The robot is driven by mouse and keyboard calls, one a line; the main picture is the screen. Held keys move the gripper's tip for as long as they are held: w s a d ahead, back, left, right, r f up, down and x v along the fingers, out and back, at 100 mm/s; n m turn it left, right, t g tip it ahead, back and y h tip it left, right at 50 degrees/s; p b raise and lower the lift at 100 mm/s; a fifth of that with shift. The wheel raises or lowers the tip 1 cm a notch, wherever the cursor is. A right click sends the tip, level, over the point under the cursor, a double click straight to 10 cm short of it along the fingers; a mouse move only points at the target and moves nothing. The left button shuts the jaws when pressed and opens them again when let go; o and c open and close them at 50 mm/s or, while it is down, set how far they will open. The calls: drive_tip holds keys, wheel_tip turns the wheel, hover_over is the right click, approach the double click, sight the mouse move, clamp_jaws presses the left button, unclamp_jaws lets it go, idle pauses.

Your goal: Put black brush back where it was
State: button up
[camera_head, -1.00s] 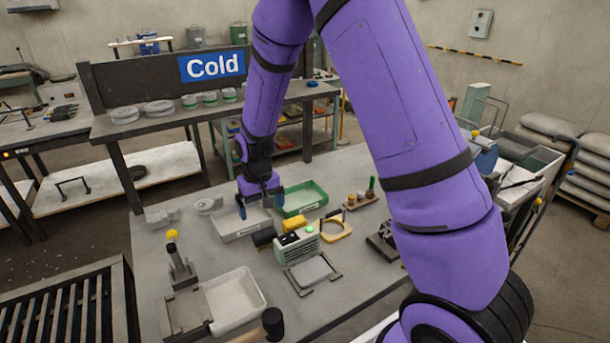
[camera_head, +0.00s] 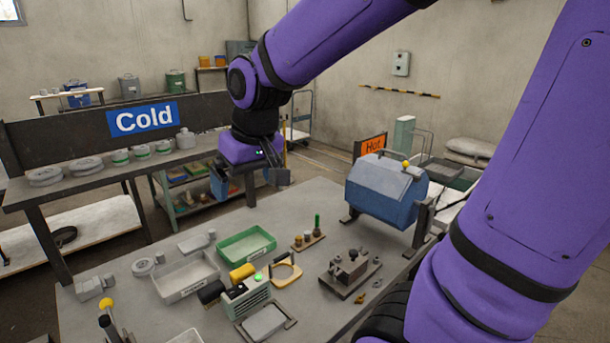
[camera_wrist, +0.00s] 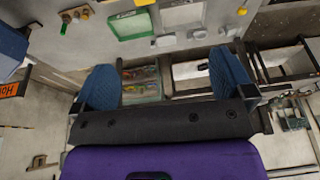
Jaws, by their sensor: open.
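A black rounded piece (camera_head: 211,292) lies at the left end of a small grey-green box (camera_head: 245,297) on the table, beside a yellow rounded piece (camera_head: 242,272). It may be the black brush, but it is too small to tell. My gripper (camera_head: 250,178) is raised near the far edge of the table, behind the green tray (camera_head: 246,244) and well away from the black piece. In the wrist view my gripper (camera_wrist: 165,65) has its two blue fingers wide apart with nothing between them. The green tray also shows there (camera_wrist: 131,25), beyond the fingers.
A grey tray (camera_head: 188,278) stands beside the green tray. A blue drum (camera_head: 385,190) stands at the back right. The tabletop between peg board and drum is mostly clear.

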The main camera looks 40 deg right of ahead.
drive_tip(key=s+d+r+t, duration=0.1)
drive_tip(key=s+r, duration=0.1)
drive_tip(key=s, duration=0.4)
drive_tip(key=s+r, duration=0.2)
drive_tip(key=s, duration=0.5)
drive_tip(key=shift+s+d+r+t, duration=0.15)
drive_tip(key=shift+d+r+t, duration=0.15)
drive_tip(key=shift+d+t, duration=0.1)
idle(1.1)
